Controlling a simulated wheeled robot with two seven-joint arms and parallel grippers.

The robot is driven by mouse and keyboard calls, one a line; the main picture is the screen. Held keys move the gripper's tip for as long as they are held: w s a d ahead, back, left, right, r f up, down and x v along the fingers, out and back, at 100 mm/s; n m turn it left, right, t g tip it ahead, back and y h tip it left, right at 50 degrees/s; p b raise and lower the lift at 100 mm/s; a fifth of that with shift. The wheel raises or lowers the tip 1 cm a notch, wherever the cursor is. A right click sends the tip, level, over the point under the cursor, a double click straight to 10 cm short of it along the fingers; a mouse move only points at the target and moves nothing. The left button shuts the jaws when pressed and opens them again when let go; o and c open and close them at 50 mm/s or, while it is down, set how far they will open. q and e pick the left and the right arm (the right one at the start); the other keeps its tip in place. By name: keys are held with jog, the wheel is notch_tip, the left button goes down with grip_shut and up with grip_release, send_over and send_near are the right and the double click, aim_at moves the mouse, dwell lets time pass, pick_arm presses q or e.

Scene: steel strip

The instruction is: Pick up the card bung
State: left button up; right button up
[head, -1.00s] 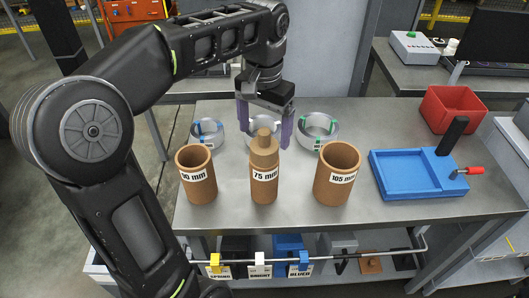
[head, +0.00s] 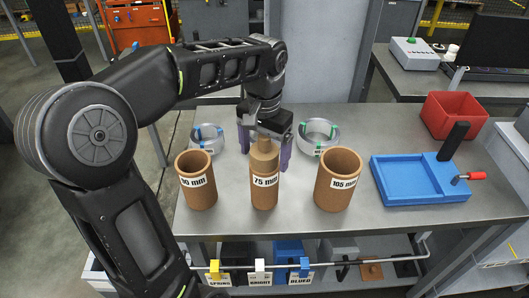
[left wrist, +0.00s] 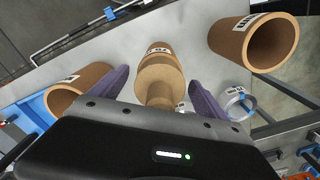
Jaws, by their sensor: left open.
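The card bung (head: 264,146) is a brown stepped plug with a narrow knob. It sits upright at the top of the brown card tube marked 75 mm (head: 264,192). It also shows in the left wrist view (left wrist: 158,93), between the fingers. My left gripper (head: 266,155) is open above and around the bung, with one purple finger on either side. In the left wrist view the fingers (left wrist: 159,80) stand apart from the bung with gaps on both sides. My right gripper is not in view.
A wider tube marked 105 mm (head: 337,180) stands close on the right and another open tube (head: 196,182) on the left. Pale strip coils (head: 319,136) lie behind. A blue tray (head: 408,178) and a red bin (head: 453,115) are on the right of the steel table.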

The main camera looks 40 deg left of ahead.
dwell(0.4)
pick_arm(q)
jog(key=c, duration=1.4)
jog(key=shift+r, duration=0.15)
jog(key=shift+c, duration=0.2)
jog(key=shift+r, duration=0.2)
notch_tip(320, 180, up, 4)
jog(key=shift+r, duration=0.25)
notch_tip(320, 180, up, 5)
jog(key=p, duration=0.5)
jog(key=shift+f, duration=0.1)
